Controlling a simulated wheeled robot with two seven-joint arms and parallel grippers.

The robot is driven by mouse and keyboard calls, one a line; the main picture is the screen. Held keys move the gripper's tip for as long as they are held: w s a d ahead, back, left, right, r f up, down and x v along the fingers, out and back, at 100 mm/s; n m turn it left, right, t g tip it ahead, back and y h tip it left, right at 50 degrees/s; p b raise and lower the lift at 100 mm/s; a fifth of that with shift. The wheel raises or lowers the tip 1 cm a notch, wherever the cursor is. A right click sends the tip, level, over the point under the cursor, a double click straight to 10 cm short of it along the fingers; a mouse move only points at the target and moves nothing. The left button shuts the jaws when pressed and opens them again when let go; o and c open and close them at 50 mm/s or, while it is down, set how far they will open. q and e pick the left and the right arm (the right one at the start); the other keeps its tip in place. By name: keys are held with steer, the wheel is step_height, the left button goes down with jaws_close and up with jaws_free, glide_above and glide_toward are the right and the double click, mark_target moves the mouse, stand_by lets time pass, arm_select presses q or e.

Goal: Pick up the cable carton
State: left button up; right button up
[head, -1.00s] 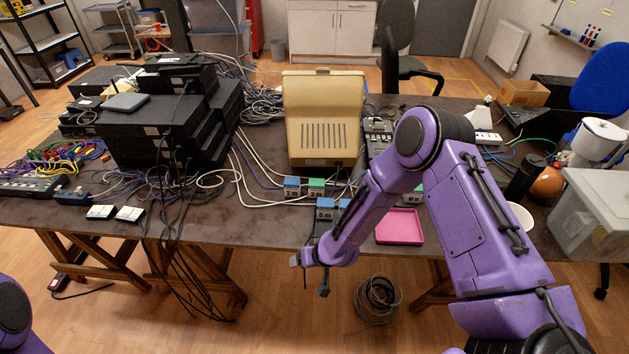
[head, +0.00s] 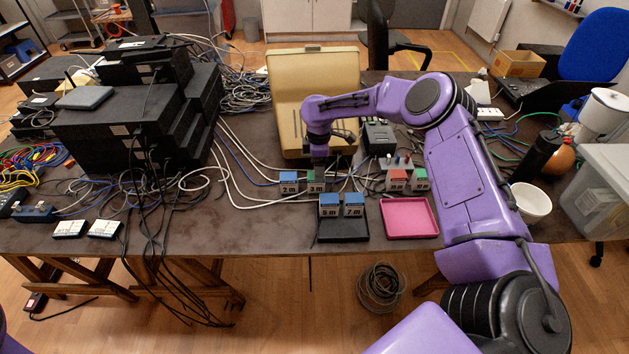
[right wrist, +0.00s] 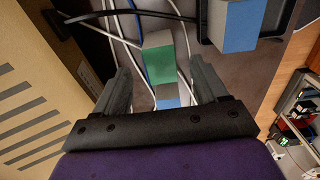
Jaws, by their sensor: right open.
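Several small cable cartons with coloured tops stand on the dark table. Near the middle are a blue-topped carton (head: 289,182) and a green-topped carton (head: 315,182). Blue-topped cartons marked 5 m (head: 329,207) and 2 m (head: 354,206) stand in a black tray (head: 343,231). A red-topped carton (head: 397,181) and another green-topped one (head: 420,181) stand farther right. My right gripper (head: 319,161) points down just above the green-topped carton. In the right wrist view its open fingers (right wrist: 160,88) are apart, with a green-topped carton (right wrist: 160,62) and a blue-topped one (right wrist: 167,102) between them in the picture. My left gripper is out of view.
A beige case (head: 300,90) stands open behind the cartons. An empty pink tray (head: 410,217) lies right of the black tray. Black devices (head: 130,125) are stacked at the left. White and blue cables (head: 235,165) run around the cartons. A white bowl (head: 530,202) is at the right.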

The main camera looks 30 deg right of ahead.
steer(key=f, duration=0.2)
steer(key=f+p, duration=0.1)
steer(key=f, duration=0.1)
steer(key=f+p, duration=0.1)
steer(key=shift+w+a+f, duration=0.25)
steer(key=shift+f, duration=0.3)
steer(key=c, duration=1.1)
steer(key=shift+c, duration=0.2)
